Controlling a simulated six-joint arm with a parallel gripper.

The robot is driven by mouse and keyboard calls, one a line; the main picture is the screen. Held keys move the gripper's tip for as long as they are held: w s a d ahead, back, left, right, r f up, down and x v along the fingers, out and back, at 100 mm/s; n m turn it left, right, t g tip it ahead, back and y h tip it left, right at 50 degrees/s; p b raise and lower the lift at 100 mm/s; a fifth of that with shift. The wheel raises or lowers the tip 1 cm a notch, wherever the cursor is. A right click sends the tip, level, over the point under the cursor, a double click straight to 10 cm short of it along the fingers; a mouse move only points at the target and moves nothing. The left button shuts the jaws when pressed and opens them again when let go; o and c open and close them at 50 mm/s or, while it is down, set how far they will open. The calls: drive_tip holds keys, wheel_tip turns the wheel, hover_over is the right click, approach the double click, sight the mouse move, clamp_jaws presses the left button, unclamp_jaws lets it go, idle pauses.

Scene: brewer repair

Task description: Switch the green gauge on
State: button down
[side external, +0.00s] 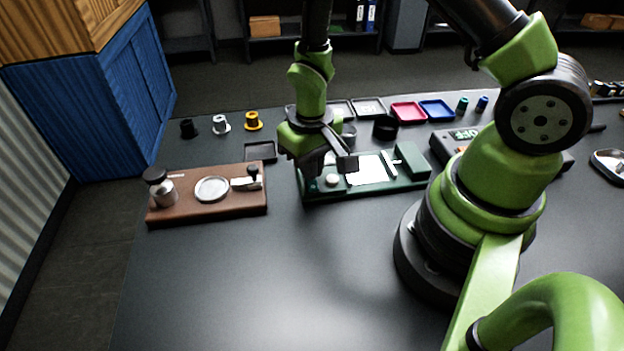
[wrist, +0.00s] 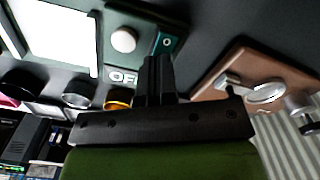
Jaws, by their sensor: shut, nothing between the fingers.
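The green gauge (side external: 408,182) is a flat dark-green unit on the table, with a white panel, a round pale knob (side external: 332,180) and a raised block at its right end. In the wrist view the knob (wrist: 123,40) sits beside a teal switch (wrist: 167,42) marked with a circle. A white label (wrist: 122,76), partly covered by my fingers, seems to read OFF. My gripper (side external: 312,176) is shut and empty, low over the gauge's left end. In the wrist view its fingertips (wrist: 158,60) are close to the switch; I cannot tell whether they touch it.
A brown board (side external: 235,205) with a round white dish and metal parts lies left of the gauge. Small spools (side external: 253,121), a red tray (side external: 408,112) and a blue tray (side external: 437,110) stand behind. A dark device (side external: 440,146) is at right. The front table is clear.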

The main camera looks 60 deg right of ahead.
sight(319, 188)
drive_tip(key=shift+f, duration=0.4)
drive_tip(key=shift+r, duration=3.55)
wheel_tip(319, 188, up, 12)
drive_tip(key=s+t, duration=0.2)
drive_tip(key=t, duration=0.1)
drive_tip(key=s+a+r+m+t+y, duration=0.1)
drive_tip(key=s+r+t, duration=0.3)
drive_tip(key=s+r, duration=0.5)
drive_tip(key=shift+s+a+y, duration=0.3)
drive_tip(key=shift+a+y, duration=0.2)
